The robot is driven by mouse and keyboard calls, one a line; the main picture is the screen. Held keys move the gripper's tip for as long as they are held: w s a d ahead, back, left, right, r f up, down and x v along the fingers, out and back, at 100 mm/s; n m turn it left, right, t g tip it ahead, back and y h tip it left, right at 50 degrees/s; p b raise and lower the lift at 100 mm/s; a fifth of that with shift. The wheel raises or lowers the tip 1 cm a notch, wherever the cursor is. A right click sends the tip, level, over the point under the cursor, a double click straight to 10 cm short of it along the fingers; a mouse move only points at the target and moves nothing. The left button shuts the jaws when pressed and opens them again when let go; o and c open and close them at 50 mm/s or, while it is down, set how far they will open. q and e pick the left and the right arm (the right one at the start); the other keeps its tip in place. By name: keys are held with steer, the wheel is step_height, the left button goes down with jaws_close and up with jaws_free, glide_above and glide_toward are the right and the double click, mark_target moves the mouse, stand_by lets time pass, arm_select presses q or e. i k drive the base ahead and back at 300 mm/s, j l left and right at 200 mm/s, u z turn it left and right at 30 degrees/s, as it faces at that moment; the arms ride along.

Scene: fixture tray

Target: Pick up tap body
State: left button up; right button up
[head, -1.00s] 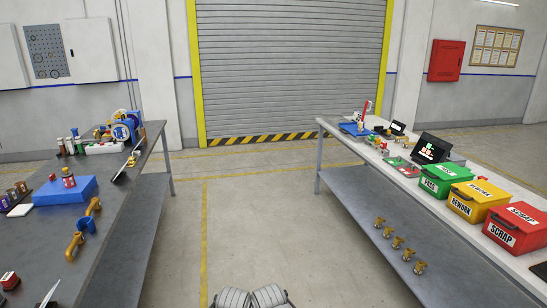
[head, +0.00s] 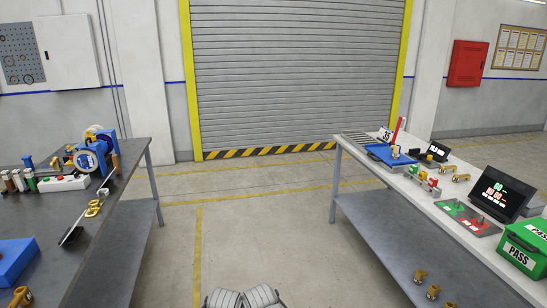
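Several small brass tap-like parts are in view, and I cannot tell at this size which is the tap body. On the right table, brass parts (head: 460,177) lie near the small dark display, and another brass part (head: 396,150) stands on the blue fixture tray (head: 378,151). Brass fittings (head: 420,276) also stand on that table's lower shelf. On the left table lie a brass part (head: 94,208) and another brass piece (head: 20,297) near the lower left edge.
The left table (head: 130,160) and right table (head: 350,150) flank a clear floor aisle (head: 260,220). The right table holds a dark screen (head: 500,194), a red-and-green panel (head: 470,218) and a green PASS bin (head: 528,245). A roller shutter (head: 290,75) closes the back.

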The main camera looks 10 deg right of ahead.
mark_target(395, 154)
steer(key=i+z, duration=0.3)
steer(key=i, duration=0.3)
steer(key=i+z, duration=0.25)
steer(key=i, duration=0.35)
steer(key=i+j+z, duration=0.3)
steer(key=i, duration=0.25)
steer(key=i+j+z, duration=0.1)
steer(key=i+z, duration=0.35)
steer(key=i+j+z, duration=0.65)
steer(key=i+z, duration=0.2)
